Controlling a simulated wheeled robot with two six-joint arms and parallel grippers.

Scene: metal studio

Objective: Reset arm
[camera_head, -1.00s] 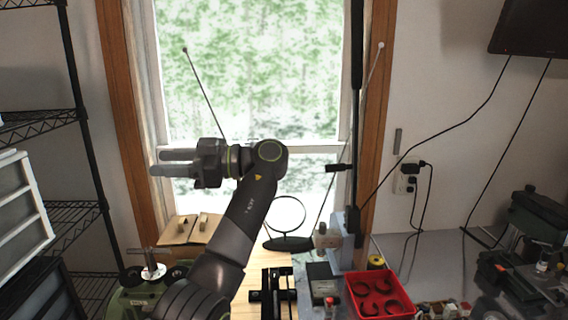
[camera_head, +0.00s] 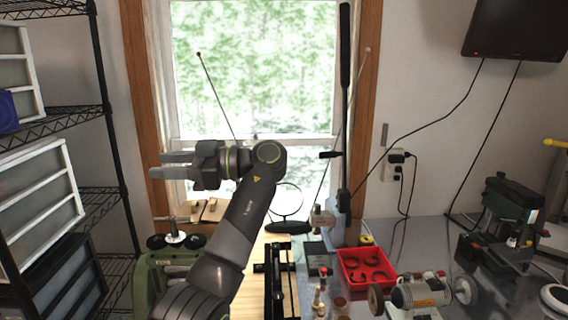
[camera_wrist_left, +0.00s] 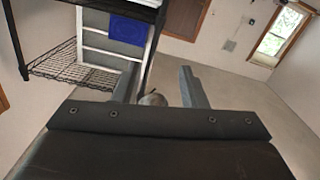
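My left arm rises from the bottom of the head view and bends at its wrist in front of the window. My left gripper (camera_head: 176,164) points to the left there, its two fingers apart with nothing seen between them. In the left wrist view the same gripper (camera_wrist_left: 160,88) shows two fingers standing well apart, with an unclear rounded grey shape behind them. It is in the air, above the bench things in the picture. My right gripper is in neither view.
A black wire rack (camera_head: 108,120) with drawer units stands at left. The bench holds a green machine (camera_head: 170,275), a round mirror (camera_head: 287,200), a red tray (camera_head: 366,268) with dark curved pieces and a bench grinder (camera_head: 420,292). A screen (camera_head: 515,28) hangs upper right.

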